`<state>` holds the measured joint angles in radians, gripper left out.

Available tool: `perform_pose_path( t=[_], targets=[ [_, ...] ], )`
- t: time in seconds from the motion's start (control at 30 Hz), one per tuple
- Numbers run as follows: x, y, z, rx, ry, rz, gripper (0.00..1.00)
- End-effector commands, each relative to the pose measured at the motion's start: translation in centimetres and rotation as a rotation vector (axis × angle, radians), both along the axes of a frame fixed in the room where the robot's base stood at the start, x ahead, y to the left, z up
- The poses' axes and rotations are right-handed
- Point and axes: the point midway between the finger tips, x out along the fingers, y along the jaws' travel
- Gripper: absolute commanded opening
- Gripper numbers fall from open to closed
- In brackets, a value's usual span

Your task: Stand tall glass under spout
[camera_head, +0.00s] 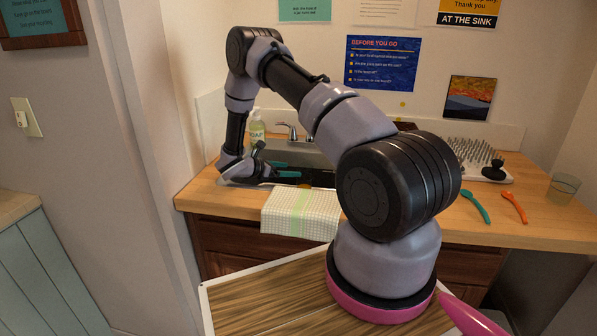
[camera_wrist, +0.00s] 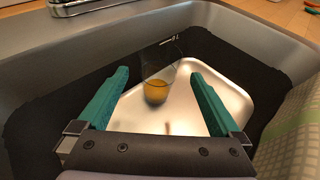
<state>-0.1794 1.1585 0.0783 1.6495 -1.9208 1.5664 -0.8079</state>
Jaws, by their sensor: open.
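A clear glass (camera_wrist: 156,88) with amber-yellow at its bottom stands in the sink, on a pale metal surface (camera_wrist: 185,115), in the wrist view. My gripper (camera_wrist: 160,82) is open, its teal fingers spread on either side of the glass in the picture; contact is not visible. In the head view my gripper (camera_head: 284,169) reaches down into the sink (camera_head: 290,153) from the left. The spout belongs to the chrome faucet (camera_head: 291,130) behind the sink. Another clear glass (camera_head: 563,190) stands at the counter's right end. I cannot tell which is the tall glass.
A checked towel (camera_head: 300,212) hangs over the sink's front edge. A soap bottle (camera_head: 257,127) stands at the back left. A spiky drying mat (camera_head: 475,155), a teal utensil (camera_head: 476,206) and an orange utensil (camera_head: 515,206) lie on the right of the counter (camera_head: 430,195).

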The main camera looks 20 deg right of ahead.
Motion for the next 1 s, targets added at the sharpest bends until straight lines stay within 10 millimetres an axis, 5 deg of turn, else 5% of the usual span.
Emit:
perform_pose_path(
  t=[0.2, 0.43, 0.53, 0.77, 1.0],
  targets=[
    [-0.6, 3.0, 1.1, -0.001, 0.0, 0.001, 1.0],
    [-0.8, 3.6, 1.7, 0.004, -0.005, -0.006, 1.0],
    [-1.0, 3.3, 3.6, 0.034, -0.037, -0.046, 1.0],
    [-4.4, 2.0, 13.9, 0.231, -0.241, -0.297, 1.0],
    [-11.1, 1.9, 23.8, 0.497, -0.504, -0.608, 1.0]
  ],
)
